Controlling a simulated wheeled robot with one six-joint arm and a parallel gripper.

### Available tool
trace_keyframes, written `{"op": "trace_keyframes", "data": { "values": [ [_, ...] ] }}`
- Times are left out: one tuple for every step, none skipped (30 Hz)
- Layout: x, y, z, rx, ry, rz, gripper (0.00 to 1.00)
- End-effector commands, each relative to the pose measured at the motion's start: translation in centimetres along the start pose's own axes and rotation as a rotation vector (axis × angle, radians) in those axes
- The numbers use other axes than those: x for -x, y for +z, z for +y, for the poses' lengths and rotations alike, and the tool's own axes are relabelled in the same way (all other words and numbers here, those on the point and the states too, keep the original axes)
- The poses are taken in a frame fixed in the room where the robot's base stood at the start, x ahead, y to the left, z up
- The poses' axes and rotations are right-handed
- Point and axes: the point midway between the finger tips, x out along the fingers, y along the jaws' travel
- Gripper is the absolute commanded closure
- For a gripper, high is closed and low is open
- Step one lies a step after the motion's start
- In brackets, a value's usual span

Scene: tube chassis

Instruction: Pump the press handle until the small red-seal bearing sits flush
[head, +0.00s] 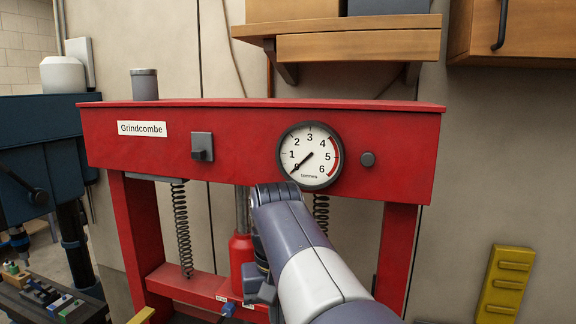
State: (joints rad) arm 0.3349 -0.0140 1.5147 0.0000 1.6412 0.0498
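A red shop press (110,145) labelled Grindcombe fills the middle of the head view. Its round gauge (310,155) is marked 0 to 6, and the needle points down left at about 0. A red cylinder, probably the jack (241,262), stands on the lower red crossbeam (185,288) between two coil springs. My arm rises from the bottom right and crosses in front of the press, hiding part of the jack. I cannot make out my gripper, the press handle or the small red-seal bearing.
A blue machine (35,140) and a bench with small coloured parts (45,300) stand at the left. A wooden shelf (350,45) hangs above the press. A yellow stepped block (506,285) is at the lower right. Plain wall shows right of the press.

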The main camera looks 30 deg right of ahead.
Motion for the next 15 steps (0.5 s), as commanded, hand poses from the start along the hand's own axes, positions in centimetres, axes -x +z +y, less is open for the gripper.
{"op": "trace_keyframes", "data": {
  "values": [
    [0.0,0.0,0.0,0.000,0.000,0.000,1.00],
    [0.0,0.0,0.0,0.000,0.000,0.000,1.00],
    [0.0,0.0,0.0,0.000,0.000,0.000,1.00],
    [0.0,0.0,0.0,0.000,0.000,0.000,1.00],
    [0.0,0.0,0.0,0.000,0.000,0.000,1.00],
    [0.0,0.0,0.0,0.000,0.000,0.000,1.00],
    [0.0,0.0,0.0,0.000,0.000,0.000,1.00],
    [-0.1,0.0,0.0,0.000,0.000,0.000,1.00],
    [-0.3,0.0,0.0,0.000,0.000,0.000,1.00],
    [-0.5,0.0,0.0,0.000,0.000,0.000,1.00],
    [-0.8,0.0,0.0,0.000,0.000,0.000,1.00],
    [-1.3,0.0,0.0,0.000,0.000,0.000,1.00],
    [-1.7,0.0,0.0,0.000,0.000,0.000,1.00],
    [-2.1,0.0,0.0,0.000,0.000,-0.001,1.00],
    [-2.5,0.0,0.0,0.000,0.000,-0.001,1.00]
  ]
}}
